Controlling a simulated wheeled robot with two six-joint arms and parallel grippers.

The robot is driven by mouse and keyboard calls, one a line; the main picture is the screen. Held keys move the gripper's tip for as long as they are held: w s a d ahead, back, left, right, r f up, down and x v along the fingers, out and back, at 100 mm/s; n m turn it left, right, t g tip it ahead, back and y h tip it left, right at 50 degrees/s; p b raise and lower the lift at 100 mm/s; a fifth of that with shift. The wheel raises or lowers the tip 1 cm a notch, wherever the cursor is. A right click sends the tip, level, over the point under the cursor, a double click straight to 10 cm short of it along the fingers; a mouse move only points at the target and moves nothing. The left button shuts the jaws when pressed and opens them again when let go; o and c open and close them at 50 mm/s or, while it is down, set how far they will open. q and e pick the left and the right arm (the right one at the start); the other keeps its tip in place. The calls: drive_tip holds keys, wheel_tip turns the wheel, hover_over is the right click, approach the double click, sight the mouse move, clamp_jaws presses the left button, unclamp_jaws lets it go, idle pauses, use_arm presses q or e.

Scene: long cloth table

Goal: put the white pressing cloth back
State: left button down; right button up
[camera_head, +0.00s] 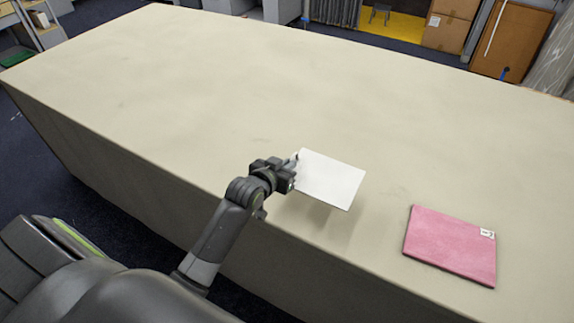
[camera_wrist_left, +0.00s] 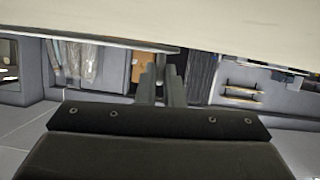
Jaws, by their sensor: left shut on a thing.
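The white pressing cloth (camera_head: 330,180) is a flat white sheet in the head view, held by its left edge above the table, with a faint shadow below it. My left gripper (camera_head: 294,170) is shut on that edge. In the left wrist view the gripper's fingers (camera_wrist_left: 162,84) show close together, and the cloth cannot be made out there. A pink folded cloth (camera_head: 450,246) with a small white tag lies flat on the table to the right of the white cloth, apart from it. My right gripper is not in view.
The long beige cloth-covered table (camera_head: 200,90) is mostly bare, with wide free room to the left and behind the white cloth. Its front edge runs below my left arm. Cardboard boxes (camera_head: 448,25) and a brown board (camera_head: 510,40) stand on the floor beyond the table.

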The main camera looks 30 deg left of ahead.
use_arm(q)
wheel_tip(320, 180, down, 3)
drive_tip(key=shift+a+r+b, duration=0.1)
drive_tip(key=shift+b, duration=0.95)
drive_tip(key=shift+f+b, duration=1.45)
drive_tip(key=shift+f, duration=1)
drive_tip(key=shift+f+b, duration=0.35)
drive_tip(key=shift+f, duration=0.15)
drive_tip(key=c, duration=1.5)
unclamp_jaws()
drive_tip(key=shift+s, duration=0.1)
drive_tip(key=b+v, duration=0.1)
drive_tip(key=v, duration=1.6)
drive_tip(key=shift+s+r, duration=0.1)
drive_tip(key=shift+r, duration=0.05)
